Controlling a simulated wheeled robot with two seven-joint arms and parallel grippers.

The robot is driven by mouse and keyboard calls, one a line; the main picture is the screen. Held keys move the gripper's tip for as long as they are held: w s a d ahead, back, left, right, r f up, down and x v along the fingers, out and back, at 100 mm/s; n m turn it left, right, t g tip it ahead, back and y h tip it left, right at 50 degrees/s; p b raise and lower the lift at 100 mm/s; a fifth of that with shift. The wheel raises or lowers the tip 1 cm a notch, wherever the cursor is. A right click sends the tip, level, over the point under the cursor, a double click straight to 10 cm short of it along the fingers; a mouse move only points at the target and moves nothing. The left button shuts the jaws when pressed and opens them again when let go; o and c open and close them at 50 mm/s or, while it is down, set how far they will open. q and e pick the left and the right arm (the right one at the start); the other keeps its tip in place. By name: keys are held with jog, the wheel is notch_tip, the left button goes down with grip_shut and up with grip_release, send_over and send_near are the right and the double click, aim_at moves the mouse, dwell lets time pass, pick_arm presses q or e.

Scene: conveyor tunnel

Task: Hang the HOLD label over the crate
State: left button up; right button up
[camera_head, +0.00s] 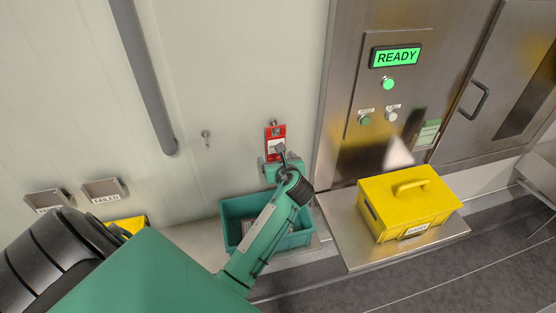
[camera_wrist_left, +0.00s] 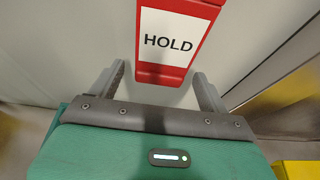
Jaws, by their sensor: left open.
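The HOLD label (camera_head: 275,131) is a red plate with a white panel, upright against the pale wall, above and behind the teal crate (camera_head: 231,213). In the left wrist view the label (camera_wrist_left: 172,44) shows its word HOLD, and its lower red end lies between the fingers in the picture. My left gripper (camera_head: 278,156) is open in front of the label's lower part. In the left wrist view the fingers (camera_wrist_left: 158,76) stand apart on either side, with gaps to the label. What holds the label up is not clear. My arm covers part of the crate. My right gripper is not in view.
A bare hook (camera_head: 206,135) is on the wall, left of the label. Holders, one marked FAILED (camera_head: 104,189), are at left above a yellow container (camera_head: 132,223). A yellow lidded box (camera_head: 400,207) sits on the metal shelf (camera_head: 346,243) before the READY panel (camera_head: 396,57).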

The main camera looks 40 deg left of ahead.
pick_arm(q)
jog(key=shift+s+d, duration=0.25)
jog(key=shift+d, duration=0.05)
jog(key=b+v, duration=0.4)
jog(key=v, duration=0.9)
jog(key=shift+s+r, duration=0.1)
